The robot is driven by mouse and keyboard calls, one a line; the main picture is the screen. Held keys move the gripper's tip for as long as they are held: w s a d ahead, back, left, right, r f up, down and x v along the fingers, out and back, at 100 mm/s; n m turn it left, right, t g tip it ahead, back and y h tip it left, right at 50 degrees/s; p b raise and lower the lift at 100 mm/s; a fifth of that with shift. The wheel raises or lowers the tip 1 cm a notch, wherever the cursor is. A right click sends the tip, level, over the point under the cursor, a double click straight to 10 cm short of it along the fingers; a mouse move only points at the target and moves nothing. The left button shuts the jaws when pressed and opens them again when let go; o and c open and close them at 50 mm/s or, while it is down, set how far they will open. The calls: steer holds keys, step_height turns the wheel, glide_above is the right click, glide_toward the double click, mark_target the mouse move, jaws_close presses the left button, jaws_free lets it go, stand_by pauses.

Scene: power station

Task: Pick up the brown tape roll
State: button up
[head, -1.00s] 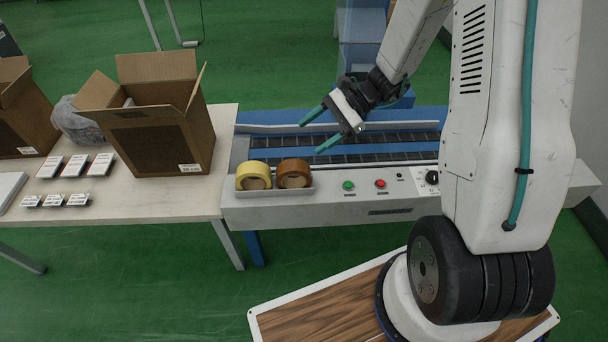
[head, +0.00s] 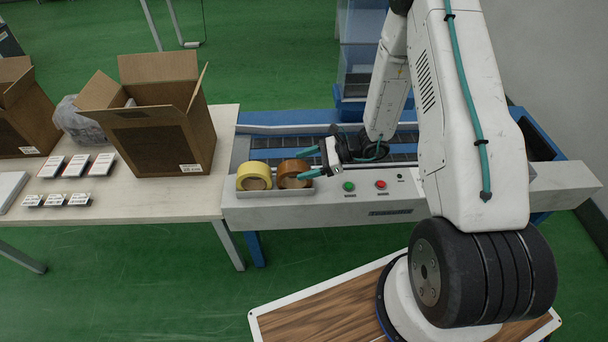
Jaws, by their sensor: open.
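The brown tape roll (head: 290,171) stands in a small grey tray (head: 262,196) on the front of the conveyor, beside the yellow tape roll (head: 253,175). My gripper (head: 303,165) is open, with its teal fingers pointing left at the brown roll. One finger shows near the roll's upper right and the other in front of its right side. The fingers overlap the roll's right part in the picture. I cannot tell whether they touch it.
A control panel with a green button (head: 348,186) and a red button (head: 381,184) lies right of the tray. An open cardboard box (head: 160,140) stands on the table (head: 180,207) at left, near several small labelled boxes. The conveyor belt (head: 270,155) runs behind the tray.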

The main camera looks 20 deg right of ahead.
steer(key=shift+w+a+f, duration=0.2)
steer(key=shift+a+f, duration=0.05)
steer(key=shift+a, duration=0.4)
jaws_close()
steer(key=shift+r, duration=0.1)
